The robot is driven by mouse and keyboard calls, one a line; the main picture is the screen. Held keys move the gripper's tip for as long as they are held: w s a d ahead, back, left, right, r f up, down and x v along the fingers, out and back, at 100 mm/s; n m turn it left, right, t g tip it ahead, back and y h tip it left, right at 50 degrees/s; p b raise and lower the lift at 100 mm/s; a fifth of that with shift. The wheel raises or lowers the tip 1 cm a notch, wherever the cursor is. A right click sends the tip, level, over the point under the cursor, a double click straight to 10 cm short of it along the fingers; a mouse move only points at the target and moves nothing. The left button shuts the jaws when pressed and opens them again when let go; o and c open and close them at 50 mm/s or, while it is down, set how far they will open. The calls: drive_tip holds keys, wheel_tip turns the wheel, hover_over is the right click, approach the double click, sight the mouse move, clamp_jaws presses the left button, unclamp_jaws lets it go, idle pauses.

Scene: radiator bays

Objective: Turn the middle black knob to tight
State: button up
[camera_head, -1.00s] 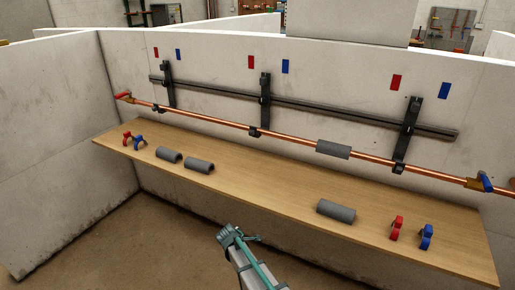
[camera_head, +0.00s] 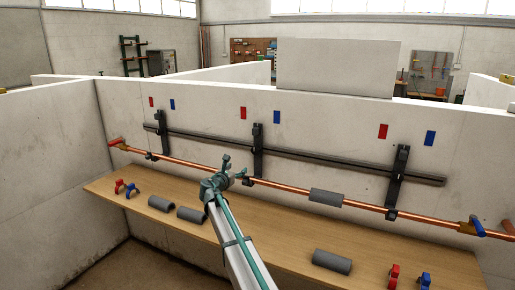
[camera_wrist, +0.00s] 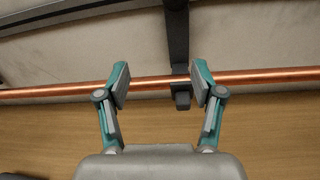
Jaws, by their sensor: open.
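My gripper (camera_head: 235,168) is open and empty, just left of the middle bracket in the head view. I cannot tell whether a finger touches anything.
A wooden shelf (camera_head: 285,232) runs below the pipe, with grey foam sleeves (camera_head: 332,262) and red (camera_head: 393,276) and blue clips on it. Another sleeve (camera_head: 326,197) is on the pipe. Left (camera_head: 160,130) and right black brackets (camera_head: 398,180) carry a dark rail.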

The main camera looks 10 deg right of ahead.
sight(254, 150)
drive_tip(key=shift+n+h, duration=0.3)
drive_tip(key=shift+h, duration=0.3)
drive_tip(key=w+d+r+p, duration=0.1)
drive_tip(key=w+d, duration=0.2)
drive_tip(key=w+d+r, duration=0.1)
drive_tip(key=w+d, duration=0.2)
drive_tip(key=w+d+r+p, duration=0.1)
drive_tip(key=w+d+r, duration=0.1)
drive_tip(key=w+d, duration=0.1)
drive_tip(key=shift+w+d+p, duration=0.2)
drive_tip(key=shift+w+p, duration=0.15)
drive_tip(key=shift+w, duration=0.05)
drive_tip(key=c, duration=1.1)
